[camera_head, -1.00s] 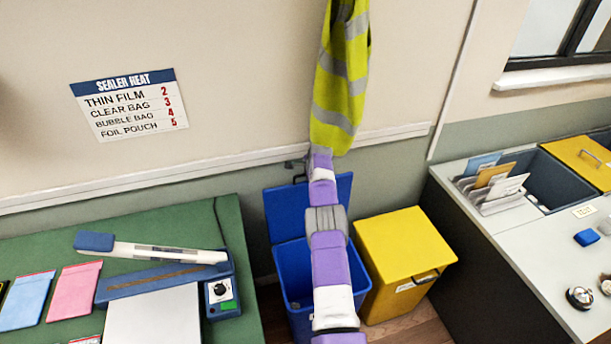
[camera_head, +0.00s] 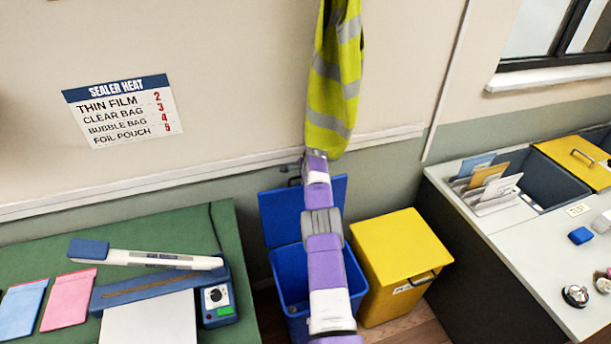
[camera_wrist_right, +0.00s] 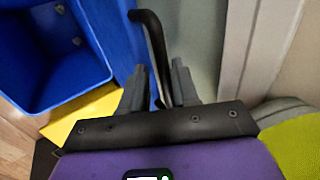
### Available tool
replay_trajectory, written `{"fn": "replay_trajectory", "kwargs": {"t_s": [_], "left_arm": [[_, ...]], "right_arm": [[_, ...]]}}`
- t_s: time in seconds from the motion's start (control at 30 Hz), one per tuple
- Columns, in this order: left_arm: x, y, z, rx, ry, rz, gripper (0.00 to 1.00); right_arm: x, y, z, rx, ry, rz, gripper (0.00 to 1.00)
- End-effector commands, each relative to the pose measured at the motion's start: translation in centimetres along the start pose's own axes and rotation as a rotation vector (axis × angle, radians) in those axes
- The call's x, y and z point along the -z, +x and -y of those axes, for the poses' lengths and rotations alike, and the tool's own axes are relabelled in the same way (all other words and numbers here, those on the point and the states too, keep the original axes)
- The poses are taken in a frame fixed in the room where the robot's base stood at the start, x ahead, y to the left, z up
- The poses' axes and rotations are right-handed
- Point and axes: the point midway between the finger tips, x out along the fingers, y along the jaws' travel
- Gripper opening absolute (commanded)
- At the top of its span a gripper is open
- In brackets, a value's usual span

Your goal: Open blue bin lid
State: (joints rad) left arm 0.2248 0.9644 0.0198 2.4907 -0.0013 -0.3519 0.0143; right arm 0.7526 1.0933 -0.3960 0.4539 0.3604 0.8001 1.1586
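The blue bin (camera_head: 292,285) stands on the floor against the wall, with its mouth uncovered. Its blue lid (camera_head: 278,218) is swung up and stands nearly upright at the back. In the right wrist view, the bin (camera_wrist_right: 50,60) is at the upper left, beside the lid (camera_wrist_right: 118,35). A bent black handle (camera_wrist_right: 150,30) sits at the lid's edge. My right gripper (camera_wrist_right: 160,68) has its two grey fingers apart on either side of the handle, with gaps showing. In the head view my right arm covers part of bin and lid. My left gripper is out of view.
A yellow bin (camera_head: 402,262) with its lid down stands right of the blue one. A green table (camera_head: 225,262) with a sealer (camera_head: 160,280) is at left, a grey counter (camera_head: 535,250) at right. A hi-vis vest (camera_head: 333,85) hangs above the gripper.

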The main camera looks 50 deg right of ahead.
Motion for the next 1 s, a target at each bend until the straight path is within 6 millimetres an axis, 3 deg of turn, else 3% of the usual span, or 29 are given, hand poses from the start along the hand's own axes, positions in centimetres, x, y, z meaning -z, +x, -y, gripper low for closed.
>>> {"fn": "replay_trajectory", "kwargs": {"t_s": [0.33, 0.7, 1.0], "left_arm": [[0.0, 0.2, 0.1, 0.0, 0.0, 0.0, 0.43], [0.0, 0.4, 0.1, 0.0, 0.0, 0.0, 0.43], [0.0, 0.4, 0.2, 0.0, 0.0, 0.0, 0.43]], "right_arm": [[-0.1, -2.6, 0.1, 0.003, 0.001, 0.002, 0.3], [0.0, -6.8, 0.1, 0.003, -0.001, 0.0, 0.3], [0.0, -7.5, 0.0, 0.003, 0.0, 0.0, 0.3]]}}
